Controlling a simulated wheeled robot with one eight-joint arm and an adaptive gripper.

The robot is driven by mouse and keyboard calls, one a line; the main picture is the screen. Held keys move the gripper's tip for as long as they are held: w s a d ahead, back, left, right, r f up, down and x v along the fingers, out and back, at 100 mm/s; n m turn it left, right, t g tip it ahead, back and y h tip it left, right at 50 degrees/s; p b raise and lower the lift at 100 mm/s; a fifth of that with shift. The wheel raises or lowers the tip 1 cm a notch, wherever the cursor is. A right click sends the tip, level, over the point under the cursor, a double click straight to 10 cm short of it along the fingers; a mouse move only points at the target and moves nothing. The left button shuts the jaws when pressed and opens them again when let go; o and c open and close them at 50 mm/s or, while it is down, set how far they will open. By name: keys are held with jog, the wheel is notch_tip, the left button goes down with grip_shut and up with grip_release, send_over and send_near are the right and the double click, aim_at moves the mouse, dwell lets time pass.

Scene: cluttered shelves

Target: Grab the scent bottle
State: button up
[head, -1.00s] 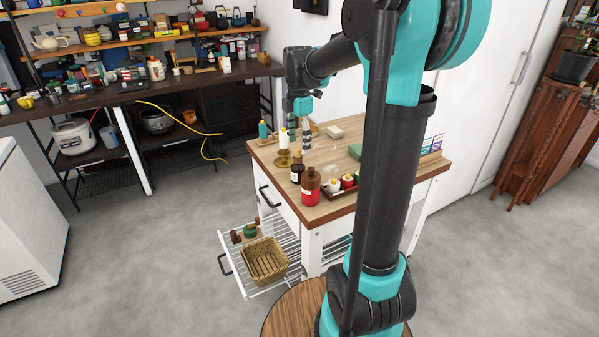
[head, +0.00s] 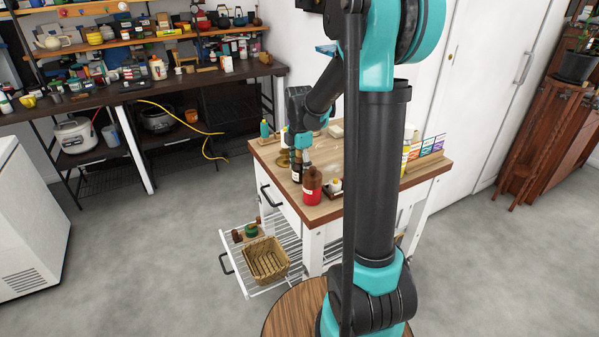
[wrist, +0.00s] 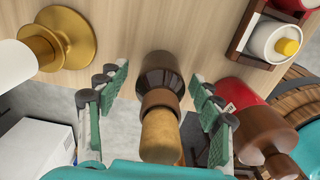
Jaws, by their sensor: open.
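A dark brown bottle with a tan stopper (wrist: 160,78) stands on the cart top; I take it to be the scent bottle, though I cannot read a label. In the head view the bottle (head: 296,172) is partly hidden by my gripper (head: 302,158). In the wrist view my gripper (wrist: 160,105) is open, with one green-padded finger on each side of the bottle and its stopper. The fingers appear apart from the bottle.
A brass candle holder (wrist: 70,35) with a white candle stands left of the bottle. A red bottle with a brown cap (head: 312,185) stands close on the right. A tray (wrist: 243,35) holds small jars. The open drawer holds a basket (head: 266,259).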

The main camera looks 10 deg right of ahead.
jog(key=c, duration=1.4)
